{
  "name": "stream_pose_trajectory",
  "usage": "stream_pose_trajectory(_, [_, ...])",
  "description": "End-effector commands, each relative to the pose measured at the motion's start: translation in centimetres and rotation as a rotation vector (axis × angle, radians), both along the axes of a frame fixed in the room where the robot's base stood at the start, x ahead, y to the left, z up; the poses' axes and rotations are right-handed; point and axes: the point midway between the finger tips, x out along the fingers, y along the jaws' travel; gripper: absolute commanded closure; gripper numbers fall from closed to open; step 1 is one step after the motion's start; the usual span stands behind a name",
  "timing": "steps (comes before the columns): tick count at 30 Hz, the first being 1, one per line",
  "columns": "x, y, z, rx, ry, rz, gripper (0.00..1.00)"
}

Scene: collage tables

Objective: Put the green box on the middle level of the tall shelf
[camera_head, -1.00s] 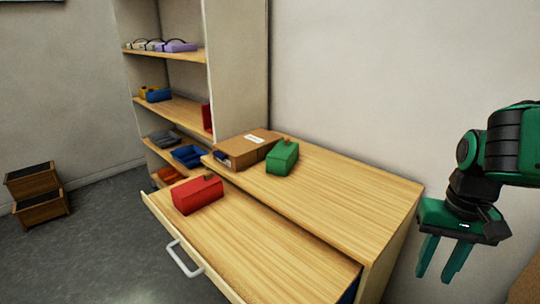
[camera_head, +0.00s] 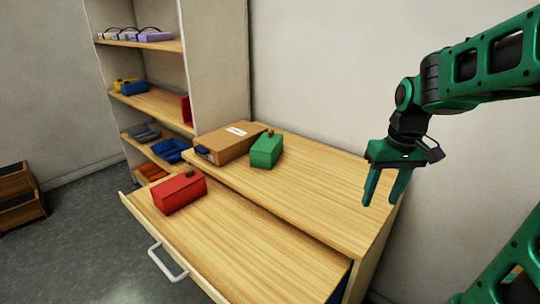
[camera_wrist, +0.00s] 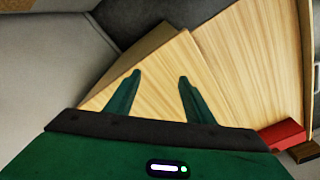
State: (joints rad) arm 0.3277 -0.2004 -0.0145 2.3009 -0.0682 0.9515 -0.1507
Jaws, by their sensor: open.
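The green box (camera_head: 266,149) stands on the wooden cabinet top (camera_head: 300,200), against the right side of a brown carton. The tall shelf (camera_head: 152,102) stands at the back left; its middle boards hold a yellow and a blue item (camera_head: 133,88) and part of a red one (camera_head: 187,109). My gripper (camera_head: 383,190) is open and empty, pointing down over the right end of the cabinet, well to the right of the green box. In the wrist view the open fingers (camera_wrist: 158,82) show over bare wood; the green box is not visible there.
A red box (camera_head: 179,192) sits on the pulled-out drawer's wooden surface, which has a white handle (camera_head: 167,263). The brown carton (camera_head: 228,143) lies beside the green box. Wooden steps (camera_head: 18,196) stand on the floor at left. The cabinet top's right part is clear.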

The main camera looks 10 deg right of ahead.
Motion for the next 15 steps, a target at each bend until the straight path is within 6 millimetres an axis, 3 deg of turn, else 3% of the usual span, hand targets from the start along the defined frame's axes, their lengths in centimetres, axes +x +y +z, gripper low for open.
stream_pose_trajectory(1, [2.8, 0.1, -0.2, 0.01, -0.012, 0.062, 0.52])
stream_pose_trajectory(6, [11.5, 1.7, -1.1, 0.063, -0.078, 0.284, 0.52])
stream_pose_trajectory(15, [25.1, 5.5, -3.2, 0.216, -0.275, 0.638, 0.52])
